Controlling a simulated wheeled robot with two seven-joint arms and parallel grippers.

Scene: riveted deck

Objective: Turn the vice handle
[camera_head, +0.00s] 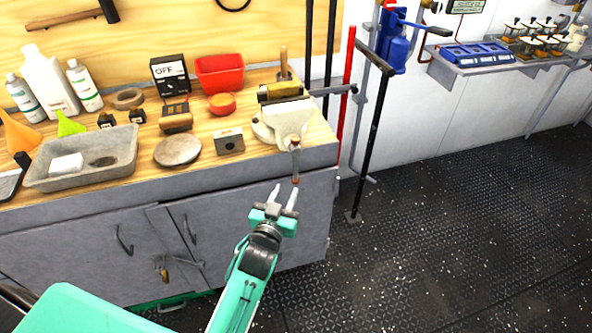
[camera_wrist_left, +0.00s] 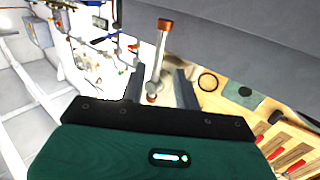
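The pale vice (camera_head: 285,118) is mounted at the right front corner of the wooden bench top. Its handle (camera_head: 295,163), a thin grey bar with reddish-brown ends, hangs roughly upright in front of the bench edge. My left gripper (camera_head: 286,188) is open, with its fingers pointing up near the lower end of the handle. In the left wrist view the handle (camera_wrist_left: 157,62) appears between the two spread fingers, with a gap on each side. Whether it is at fingertip depth I cannot tell. My right gripper is in neither view.
On the bench top stand a metal block (camera_head: 229,141), a round stone-like disc (camera_head: 177,151), a grey tray (camera_head: 82,172), a red bin (camera_head: 219,74) and white bottles (camera_head: 48,80). Grey cabinet doors (camera_head: 222,228) are below. Floor farther right is clear.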

